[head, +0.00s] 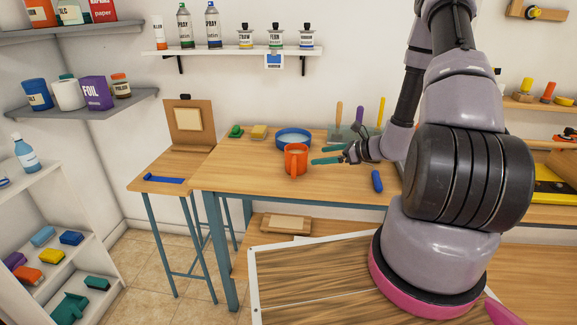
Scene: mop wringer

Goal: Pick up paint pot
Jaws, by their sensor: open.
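The paint pot, seemingly the orange mug-like pot (294,161) with a handle at its front, stands upright on the wooden workbench (235,181), in front of a blue bowl. My gripper (318,156) has green fingers and is just to the right of the pot. Its fingers are spread apart and point left toward the pot. Nothing shows between them. I cannot tell whether a fingertip touches the pot. The inside of the pot is hard to make out.
A blue bowl (293,138) stands close behind the pot. A sponge (260,132) and a green item (236,131) lie at the back left. A shelf (235,49) with cans and bottles hangs above. The bench left of the pot is clear.

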